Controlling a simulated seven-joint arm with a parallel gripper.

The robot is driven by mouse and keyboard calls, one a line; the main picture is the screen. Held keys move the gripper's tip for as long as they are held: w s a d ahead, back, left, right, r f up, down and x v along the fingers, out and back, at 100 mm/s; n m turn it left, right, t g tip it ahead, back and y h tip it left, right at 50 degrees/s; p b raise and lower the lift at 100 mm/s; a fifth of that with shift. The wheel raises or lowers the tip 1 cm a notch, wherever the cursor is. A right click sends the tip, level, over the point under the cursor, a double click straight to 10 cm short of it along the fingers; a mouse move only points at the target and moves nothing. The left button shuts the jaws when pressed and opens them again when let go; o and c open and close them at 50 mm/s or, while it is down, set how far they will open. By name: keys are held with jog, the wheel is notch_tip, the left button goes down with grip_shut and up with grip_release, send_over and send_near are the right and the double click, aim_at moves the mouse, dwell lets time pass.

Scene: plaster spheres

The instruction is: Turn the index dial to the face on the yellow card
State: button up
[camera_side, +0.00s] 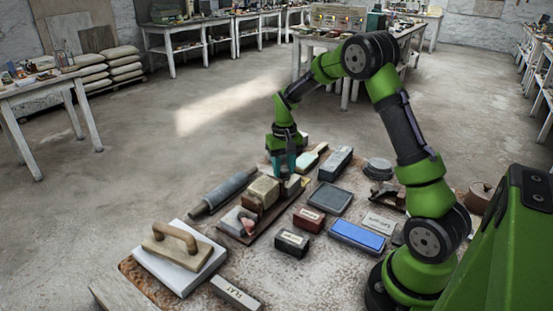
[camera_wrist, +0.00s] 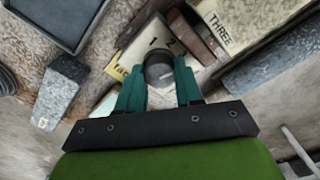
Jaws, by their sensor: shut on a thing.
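My gripper (camera_wrist: 160,74) points down with its teal fingers shut on the round grey knob of the index dial (camera_wrist: 158,62). The dial's pale plate (camera_wrist: 158,40) shows the numerals 1 and 2 beyond the knob; the rest of the plate is hidden by the knob and fingers. A yellow card (camera_wrist: 118,71) lies left of the fingers, its lettering partly covered and not readable. In the side view my gripper (camera_side: 284,172) stands behind a pale plaster block (camera_side: 263,190), and a bit of yellow (camera_side: 304,181) shows beside it. A pale face marked THREE (camera_wrist: 222,30) is right of the dial.
A grey tray (camera_side: 329,198), a dark block (camera_side: 336,163), a red box (camera_side: 309,219), a black box (camera_side: 292,242) and a blue stone (camera_side: 357,237) lie to the right. A grey roller (camera_side: 222,192) and a wooden float (camera_side: 178,246) are left. Little free room surrounds the dial.

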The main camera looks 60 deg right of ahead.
aim_at(284, 172)
dwell(0.3)
jog(key=o, duration=0.8)
jog(key=shift+c, duration=0.2)
notch_tip(284, 172, up, 17)
jog(key=s+a+r+n+t+y, duration=0.1)
jog(key=s+a+t, duration=0.6)
jog(key=s+a, duration=1.1)
jog(key=shift+s+a+r+n+y, duration=0.25)
jog(key=shift+a+n+y, duration=0.25)
jog(key=shift+a+n, duration=0.55)
